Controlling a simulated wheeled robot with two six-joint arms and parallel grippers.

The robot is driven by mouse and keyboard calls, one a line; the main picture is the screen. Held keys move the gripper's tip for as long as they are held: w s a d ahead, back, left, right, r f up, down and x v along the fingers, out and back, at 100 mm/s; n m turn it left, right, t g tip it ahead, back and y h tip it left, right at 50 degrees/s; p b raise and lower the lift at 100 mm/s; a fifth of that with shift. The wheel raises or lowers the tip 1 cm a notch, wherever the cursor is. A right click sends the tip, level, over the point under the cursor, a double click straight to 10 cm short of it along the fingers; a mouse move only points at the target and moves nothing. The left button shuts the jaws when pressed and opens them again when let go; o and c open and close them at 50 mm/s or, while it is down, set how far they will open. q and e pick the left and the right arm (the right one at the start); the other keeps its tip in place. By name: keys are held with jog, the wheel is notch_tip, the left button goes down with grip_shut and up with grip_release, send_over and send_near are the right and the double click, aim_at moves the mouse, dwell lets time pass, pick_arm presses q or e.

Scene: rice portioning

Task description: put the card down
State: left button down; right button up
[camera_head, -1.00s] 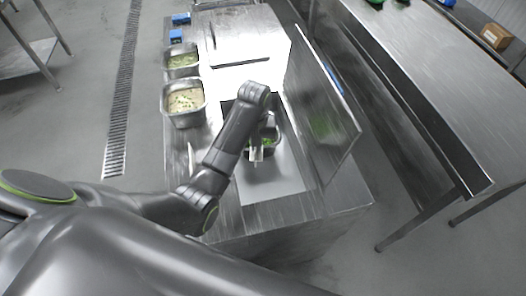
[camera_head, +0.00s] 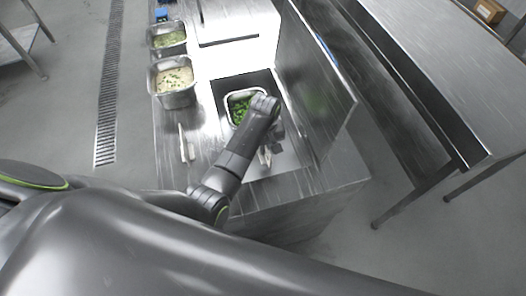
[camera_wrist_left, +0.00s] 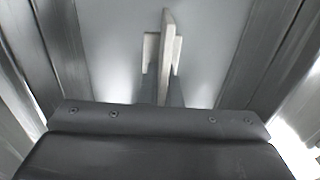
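My left gripper (camera_head: 266,152) is over the pale right-hand end of the steel counter, just below a steel pan of green pieces (camera_head: 238,106). In the left wrist view my left gripper (camera_wrist_left: 160,55) has its fingers close together around a thin pale slab, which looks like the card (camera_wrist_left: 168,28) seen edge-on. The card stands upright out of the fingers, over a plain grey surface. In the head view only a small pale bit shows at the fingertips. I cannot tell whether the card touches the surface. My right gripper is not in view.
Two steel pans with food, one pale (camera_head: 174,80) and one green (camera_head: 168,39), stand along the counter's left edge. A thin white tool (camera_head: 186,143) lies below them. A raised steel panel (camera_head: 315,85) borders the right side. Another steel table (camera_head: 440,75) is further right.

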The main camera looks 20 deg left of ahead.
pick_arm(q)
jog(key=shift+f, duration=2.45)
jog(key=shift+f, duration=0.1)
jog(key=c, duration=1.6)
grip_release()
notch_tip(320, 180, up, 12)
jog(key=shift+r, duration=0.15)
